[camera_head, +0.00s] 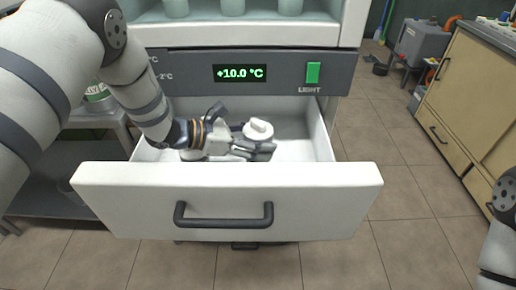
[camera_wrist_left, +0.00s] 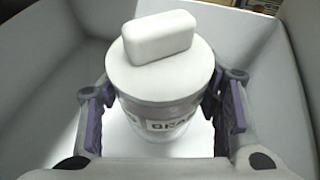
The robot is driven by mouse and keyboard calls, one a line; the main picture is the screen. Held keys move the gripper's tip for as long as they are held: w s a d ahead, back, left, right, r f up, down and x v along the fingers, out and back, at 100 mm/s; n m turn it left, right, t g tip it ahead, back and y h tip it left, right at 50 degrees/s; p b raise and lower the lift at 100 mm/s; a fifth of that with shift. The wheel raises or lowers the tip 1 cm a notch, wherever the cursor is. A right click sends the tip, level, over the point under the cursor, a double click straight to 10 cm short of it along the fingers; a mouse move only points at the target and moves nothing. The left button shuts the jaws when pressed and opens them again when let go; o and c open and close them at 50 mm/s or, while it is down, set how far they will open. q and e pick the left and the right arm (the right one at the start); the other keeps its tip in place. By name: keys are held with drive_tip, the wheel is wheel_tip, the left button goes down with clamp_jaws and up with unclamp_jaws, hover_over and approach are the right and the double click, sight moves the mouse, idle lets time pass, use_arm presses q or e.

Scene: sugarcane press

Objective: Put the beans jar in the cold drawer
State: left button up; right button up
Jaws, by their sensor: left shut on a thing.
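The jar with a white lid (camera_head: 258,129) is inside the open white drawer (camera_head: 228,190), under the panel reading +10.0 °C. In the left wrist view the jar (camera_wrist_left: 165,75) is clear-sided with a block-shaped knob on its lid and a partly visible label. I cannot read the whole label. My left gripper (camera_head: 250,148) reaches into the drawer and is shut on the jar, with a purple-padded finger on each side. The jar looks about upright. Whether its base touches the drawer floor is hidden. My right gripper is out of view.
Above the drawer is a grey panel with a green light switch (camera_head: 313,73) and a shelf with several pale cups (camera_head: 233,7). A metal side table (camera_head: 95,120) stands at left. A yellowish cabinet (camera_head: 465,100) stands at right. The floor between is clear.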

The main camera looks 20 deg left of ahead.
use_arm(q)
drive_tip(key=shift+f+b, duration=0.3)
drive_tip(key=shift+f, duration=1.75)
drive_tip(key=o, duration=1.5)
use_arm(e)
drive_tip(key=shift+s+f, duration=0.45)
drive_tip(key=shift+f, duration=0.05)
use_arm(q)
drive_tip(key=shift+o, duration=0.2)
drive_tip(key=shift+a, duration=0.1)
drive_tip(key=shift+s+a+r+p, duration=0.2)
drive_tip(key=shift+a+r, duration=0.1)
drive_tip(key=shift+r, duration=0.25)
drive_tip(key=shift+s+a+r+p, duration=0.15)
drive_tip(key=shift+a+r, duration=0.1)
drive_tip(key=shift+r, duration=0.3)
drive_tip(key=p+v, duration=0.1)
drive_tip(key=v, duration=0.9)
drive_tip(key=shift+s, duration=0.3)
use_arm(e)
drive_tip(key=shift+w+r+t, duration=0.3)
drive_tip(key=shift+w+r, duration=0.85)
use_arm(q)
drive_tip(key=shift+a+f, duration=0.1)
drive_tip(key=shift+a, duration=0.05)
